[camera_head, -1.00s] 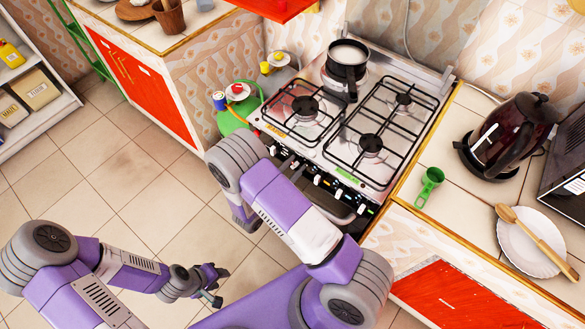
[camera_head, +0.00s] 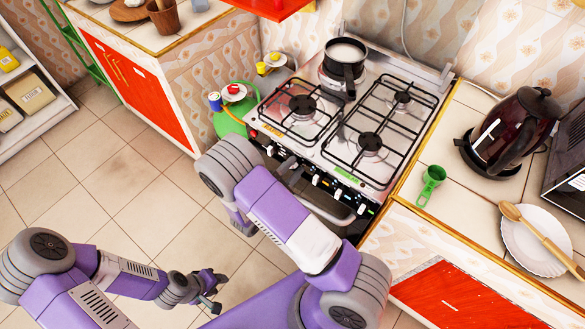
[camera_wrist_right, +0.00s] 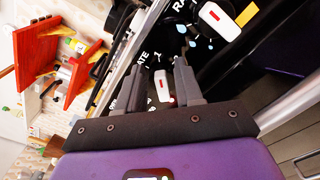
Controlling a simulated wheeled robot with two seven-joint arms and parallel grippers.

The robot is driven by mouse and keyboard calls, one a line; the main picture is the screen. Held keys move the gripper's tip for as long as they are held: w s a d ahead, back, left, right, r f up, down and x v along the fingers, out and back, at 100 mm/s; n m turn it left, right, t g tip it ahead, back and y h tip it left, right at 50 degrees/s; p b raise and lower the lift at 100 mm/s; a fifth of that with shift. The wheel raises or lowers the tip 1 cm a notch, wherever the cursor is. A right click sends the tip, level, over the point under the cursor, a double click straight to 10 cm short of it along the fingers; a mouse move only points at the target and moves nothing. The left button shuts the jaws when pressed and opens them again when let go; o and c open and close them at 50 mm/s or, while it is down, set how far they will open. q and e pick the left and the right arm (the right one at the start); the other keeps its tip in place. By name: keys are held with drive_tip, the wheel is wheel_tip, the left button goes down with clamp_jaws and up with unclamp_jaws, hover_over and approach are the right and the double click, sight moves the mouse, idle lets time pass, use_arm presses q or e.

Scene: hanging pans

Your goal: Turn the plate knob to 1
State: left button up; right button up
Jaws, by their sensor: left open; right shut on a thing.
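The stove (camera_head: 345,140) stands at the centre of the head view, with a row of white knobs on its dark front panel (camera_head: 335,190). In the right wrist view, a white knob with a red mark (camera_wrist_right: 163,88) shows between the fingers of my right gripper (camera_wrist_right: 158,55), which is shut on it. In the head view my right arm hides the right gripper. My left gripper (camera_head: 212,292) is open and empty above the floor.
A black pot (camera_head: 345,60) sits on a rear burner. A green gas bottle (camera_head: 230,122) stands left of the stove. On the right counter are a green scoop (camera_head: 432,182), a kettle (camera_head: 512,130) and a plate (camera_head: 530,245) with a wooden spoon. The floor at left is clear.

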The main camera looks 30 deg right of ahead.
drive_tip(key=o, duration=1)
drive_tip(key=shift+o, duration=0.2)
drive_tip(key=shift+a, duration=0.1)
drive_tip(key=v, duration=0.7)
drive_tip(key=shift+a+p, duration=0.25)
drive_tip(key=shift+p, duration=0.2)
drive_tip(key=shift+s, duration=0.1)
